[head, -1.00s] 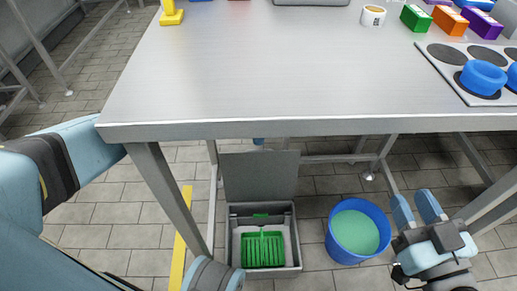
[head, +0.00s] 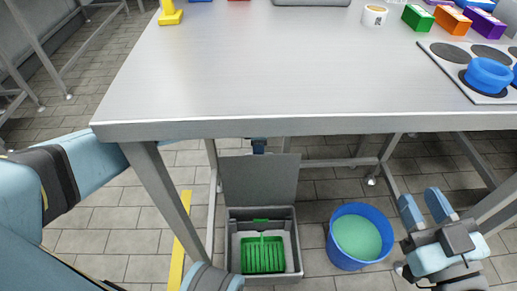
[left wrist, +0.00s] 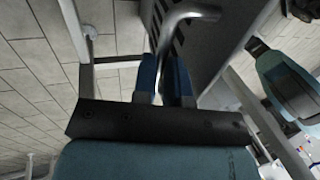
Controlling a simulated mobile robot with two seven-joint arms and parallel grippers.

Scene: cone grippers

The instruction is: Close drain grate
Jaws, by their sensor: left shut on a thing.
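The drain grate (head: 260,182) is a grey panel standing upright, hinged open at the back of the grey floor drain box (head: 297,255). A green slotted basket (head: 262,256) sits inside the box. In the left wrist view, a slotted dark panel (left wrist: 218,28) that looks like the grate carries a bent metal handle (left wrist: 190,14). My left gripper (left wrist: 164,78) has its blue fingers shut around this handle. In the head view only a small dark part of it (head: 259,146) shows above the grate; the rest is hidden. My right gripper (head: 425,207) is open and empty beside the bucket.
A blue bucket (head: 336,250) of green liquid stands right of the drain box. A yellow floor stripe (head: 178,262) runs left of the box. Tiled floor lies between box and bucket.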

